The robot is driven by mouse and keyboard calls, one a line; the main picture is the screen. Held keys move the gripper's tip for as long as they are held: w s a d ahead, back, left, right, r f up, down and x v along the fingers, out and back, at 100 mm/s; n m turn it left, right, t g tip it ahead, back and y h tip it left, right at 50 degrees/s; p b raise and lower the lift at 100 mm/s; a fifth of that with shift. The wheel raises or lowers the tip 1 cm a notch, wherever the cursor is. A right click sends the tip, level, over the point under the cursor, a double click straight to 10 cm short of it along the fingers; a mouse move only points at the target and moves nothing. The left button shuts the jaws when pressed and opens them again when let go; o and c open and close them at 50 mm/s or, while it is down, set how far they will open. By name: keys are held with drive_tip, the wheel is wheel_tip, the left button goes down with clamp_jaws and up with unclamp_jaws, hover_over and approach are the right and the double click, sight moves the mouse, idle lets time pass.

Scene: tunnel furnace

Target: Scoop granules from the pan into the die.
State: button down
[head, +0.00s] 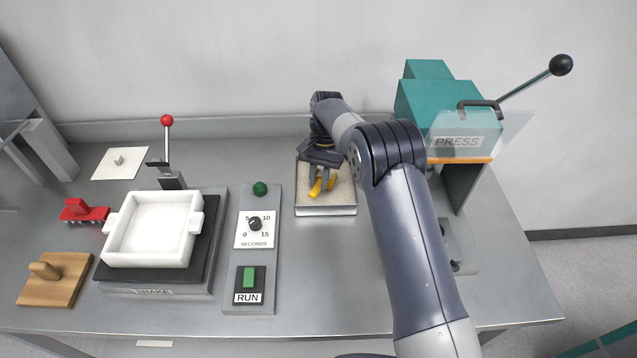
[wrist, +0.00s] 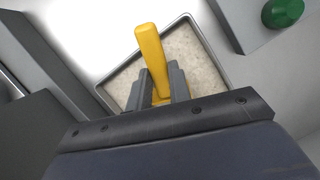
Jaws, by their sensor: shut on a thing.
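My gripper (head: 321,184) is shut on a yellow scoop (head: 329,183) over the pan (head: 326,211). The wrist view shows the scoop's yellow handle (wrist: 150,45) between my two grey fingers (wrist: 160,76). The pan is a shallow metal tray of pale beige granules (head: 343,182). The scoop's bowl is mostly hidden by the gripper, so I cannot tell whether it holds granules or touches them. A white square open box with side lugs (head: 152,256), which looks like the die, sits on the dark SHAKE plate to the left. Its inside looks white and empty.
Between box and pan stands a control panel (head: 250,292) with a dial, a green RUN switch and a green knob (head: 260,188). A red-knobbed lever (head: 167,122) rises behind the box. A teal press (head: 440,100) stands right. A wooden block (head: 55,279) and red tool (head: 82,211) lie left.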

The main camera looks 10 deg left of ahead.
drive_tip(key=shift+s+f+t+b, duration=0.2)
drive_tip(key=shift+t+b, duration=0.6)
drive_tip(key=shift+b, duration=0.65)
drive_tip(key=shift+s+a+r+t+b, duration=0.1)
drive_tip(key=shift+s+r+t+b, duration=0.3)
drive_tip(key=shift+r, duration=0.25)
drive_tip(key=shift+s+r+t+b, duration=0.4)
drive_tip(key=shift+s+r, duration=0.05)
drive_tip(key=shift+r, duration=0.25)
drive_tip(key=shift+s+a+r+t+b, duration=0.1)
drive_tip(key=shift+s+r+t+b, duration=0.3)
drive_tip(key=shift+r, duration=0.25)
